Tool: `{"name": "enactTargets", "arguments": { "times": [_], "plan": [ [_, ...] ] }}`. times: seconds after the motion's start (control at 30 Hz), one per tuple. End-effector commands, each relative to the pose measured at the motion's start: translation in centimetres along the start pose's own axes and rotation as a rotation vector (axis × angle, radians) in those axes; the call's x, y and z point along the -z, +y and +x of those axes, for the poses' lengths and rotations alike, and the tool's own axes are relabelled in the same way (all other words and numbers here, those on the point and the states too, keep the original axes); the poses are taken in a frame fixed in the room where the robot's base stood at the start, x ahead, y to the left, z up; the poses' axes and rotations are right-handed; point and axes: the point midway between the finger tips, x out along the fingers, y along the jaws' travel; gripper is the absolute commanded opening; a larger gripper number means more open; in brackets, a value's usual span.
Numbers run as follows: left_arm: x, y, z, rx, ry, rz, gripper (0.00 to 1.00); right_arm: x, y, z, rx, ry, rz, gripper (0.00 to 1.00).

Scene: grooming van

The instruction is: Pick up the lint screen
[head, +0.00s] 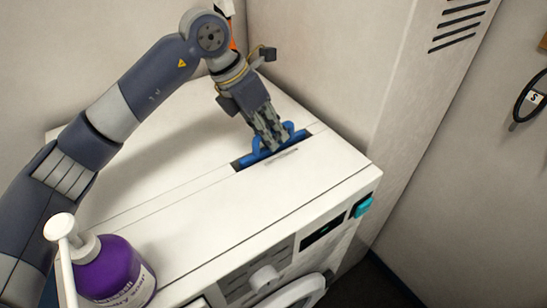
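The lint screen (248,160) is a blue piece with a raised handle, sitting in a slot in the white top of the dryer (200,210), near its right end. My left gripper (275,143) points down at the lint screen, with its fingertips at the blue handle. The fingers hide part of the handle. The fingers look close together, but I cannot tell whether they grip it. The screen sits low in the slot. My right gripper is not in view.
A purple pump bottle (113,268) with a white pump stands at the machine's front left. A pale cabinet with vents (462,18) rises close on the right. An orange object (232,40) shows partly behind my arm. The middle of the top is clear.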

Motion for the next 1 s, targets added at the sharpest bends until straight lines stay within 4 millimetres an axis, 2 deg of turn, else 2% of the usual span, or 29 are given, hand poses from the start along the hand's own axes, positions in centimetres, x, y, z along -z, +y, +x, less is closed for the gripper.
{"name": "enactTargets", "arguments": {
  "times": [0.33, 0.47, 0.57, 1.0],
  "plan": [
    [0.0, 0.0, -0.1, 0.000, 0.000, 0.000, 0.00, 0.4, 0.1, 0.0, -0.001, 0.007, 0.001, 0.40],
    [-0.4, -0.1, -0.9, -0.001, -0.001, 0.000, 0.00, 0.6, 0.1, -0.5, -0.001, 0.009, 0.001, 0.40],
    [-1.0, -0.5, -2.4, -0.003, -0.002, 0.001, 0.00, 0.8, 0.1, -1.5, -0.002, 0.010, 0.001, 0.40],
    [-5.4, -2.8, -13.0, -0.002, -0.001, 0.000, 0.00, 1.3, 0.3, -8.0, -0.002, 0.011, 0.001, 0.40]
  ]
}}
